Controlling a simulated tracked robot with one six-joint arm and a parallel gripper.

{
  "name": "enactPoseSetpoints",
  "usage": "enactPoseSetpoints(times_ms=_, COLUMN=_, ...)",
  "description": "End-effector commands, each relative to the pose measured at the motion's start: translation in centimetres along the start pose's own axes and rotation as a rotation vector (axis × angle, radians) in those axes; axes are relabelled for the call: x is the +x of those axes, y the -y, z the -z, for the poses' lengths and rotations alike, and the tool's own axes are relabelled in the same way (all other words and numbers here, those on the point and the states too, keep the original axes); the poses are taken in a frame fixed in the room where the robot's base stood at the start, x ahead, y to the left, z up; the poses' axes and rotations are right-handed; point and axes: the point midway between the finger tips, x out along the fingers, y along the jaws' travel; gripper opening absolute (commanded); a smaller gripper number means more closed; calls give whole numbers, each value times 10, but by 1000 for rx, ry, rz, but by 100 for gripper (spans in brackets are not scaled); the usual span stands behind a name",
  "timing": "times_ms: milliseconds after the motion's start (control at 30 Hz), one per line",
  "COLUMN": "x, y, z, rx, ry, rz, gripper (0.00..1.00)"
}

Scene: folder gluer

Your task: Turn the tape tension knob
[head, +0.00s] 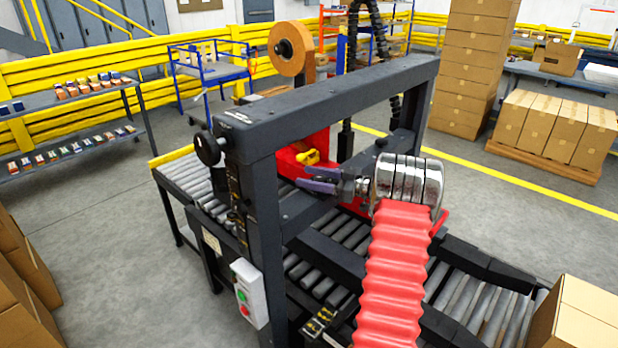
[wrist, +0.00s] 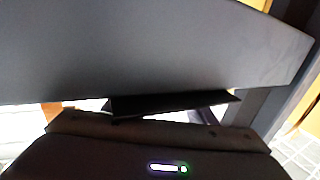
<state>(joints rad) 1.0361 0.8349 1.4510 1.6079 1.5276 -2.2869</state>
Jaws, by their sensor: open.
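A yellow knob (head: 307,157) sits on the red tape head inside the dark machine frame in the head view. It looks like the tape tension knob, though a black round knob (head: 207,149) also sits on the frame's left post. My gripper (head: 308,180) is open, with its two dark fingers pointing left, just below the yellow knob in the picture. I see a gap between them, but depth is hard to judge. Nothing shows between the fingers. In the wrist view a dark grey surface fills the upper part, and neither knob can be made out.
The machine's dark crossbeam (head: 330,92) spans above my gripper. An orange tape roll (head: 291,50) stands behind the beam. Roller conveyor (head: 190,180) runs below. A control box with buttons (head: 249,292) hangs on the near post. A carton (head: 582,318) is at lower right.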

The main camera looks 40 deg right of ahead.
Motion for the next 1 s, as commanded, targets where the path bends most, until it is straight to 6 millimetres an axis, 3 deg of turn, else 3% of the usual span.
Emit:
enactPoseSetpoints(times_ms=367, x=5, y=0, z=0, rx=0, ry=-1, rz=0, gripper=50)
enactPoseSetpoints(times_ms=900, x=3, y=-1, z=0, rx=0, ry=0, rz=-2, gripper=12)
enactPoseSetpoints(times_ms=1000, x=3, y=-1, z=0, rx=0, ry=0, rz=-3, gripper=12)
